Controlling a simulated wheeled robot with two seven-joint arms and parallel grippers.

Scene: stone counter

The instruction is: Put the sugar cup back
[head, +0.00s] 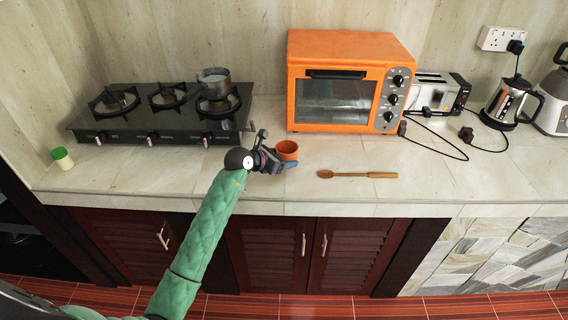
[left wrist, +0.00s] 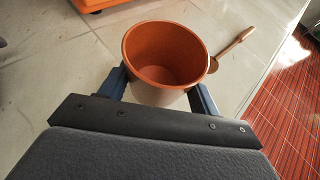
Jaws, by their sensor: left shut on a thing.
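The sugar cup is a small orange-brown cup (head: 287,149) on the stone counter, in front of the orange oven. My left gripper (head: 286,162) reaches it from the left. In the left wrist view the cup (left wrist: 165,60) stands between the two blue fingers (left wrist: 160,92), which are shut on its sides. The cup is upright and its inside looks empty. Whether its base touches the counter cannot be told. My right gripper is not in view.
A wooden spoon (head: 357,174) lies to the right of the cup. The orange oven (head: 341,85) stands behind, and the black stove (head: 160,114) with a pot (head: 213,84) is at the left. A green-and-white container (head: 62,158) stands far left. A toaster (head: 437,92) and kettle (head: 511,103) are at the right.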

